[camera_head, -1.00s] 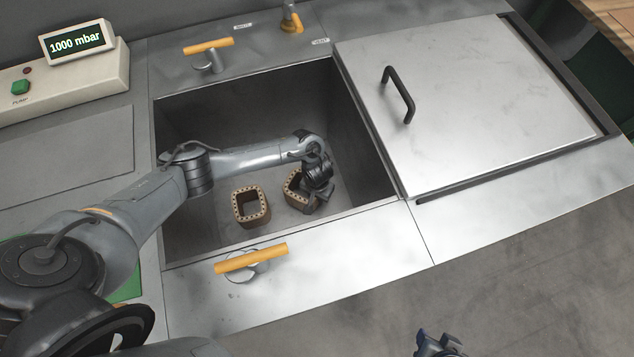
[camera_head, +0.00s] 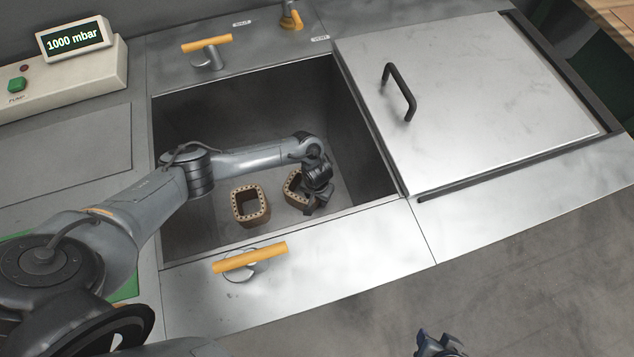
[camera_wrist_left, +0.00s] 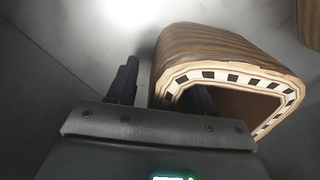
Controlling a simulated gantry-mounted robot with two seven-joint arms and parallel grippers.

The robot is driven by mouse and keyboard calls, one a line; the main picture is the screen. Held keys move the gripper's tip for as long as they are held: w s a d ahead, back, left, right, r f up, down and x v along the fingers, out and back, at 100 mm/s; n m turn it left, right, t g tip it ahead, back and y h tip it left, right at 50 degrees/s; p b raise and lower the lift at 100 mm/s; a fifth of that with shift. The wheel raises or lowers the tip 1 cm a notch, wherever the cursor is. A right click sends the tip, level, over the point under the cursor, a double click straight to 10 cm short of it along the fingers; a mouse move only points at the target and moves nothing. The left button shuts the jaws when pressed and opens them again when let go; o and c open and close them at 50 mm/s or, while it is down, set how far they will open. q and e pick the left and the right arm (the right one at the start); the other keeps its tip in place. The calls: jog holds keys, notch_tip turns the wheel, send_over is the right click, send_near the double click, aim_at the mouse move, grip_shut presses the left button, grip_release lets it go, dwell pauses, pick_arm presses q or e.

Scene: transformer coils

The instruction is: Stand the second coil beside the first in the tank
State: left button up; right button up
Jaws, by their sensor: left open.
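Two square, hollow brown coils stand upright on the tank floor, side by side with a gap between them. The left coil (camera_head: 250,206) is fully in view and free. The right coil (camera_head: 293,188) is partly hidden behind my left gripper (camera_head: 316,203). In the left wrist view, the near coil (camera_wrist_left: 215,55) stands between and around my fingers: one finger is outside its wall, the other shows in its hollow. The jaws are open. A piece of the other coil (camera_wrist_left: 311,22) shows at the upper right edge. My right gripper (camera_head: 438,346) shows only in part at the bottom edge, away from the tank.
The tank (camera_head: 360,207) is open, its walls close around my left arm. The metal lid (camera_head: 470,100) with a black handle lies to the right. Orange-handled clamps (camera_head: 250,257) sit at the rim. A pump box (camera_head: 70,85) reads 1000 mbar.

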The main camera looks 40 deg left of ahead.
pick_arm(q)
notch_tip(320, 180, up, 12)
jog(key=p, duration=0.7)
jog(key=shift+r, duration=0.15)
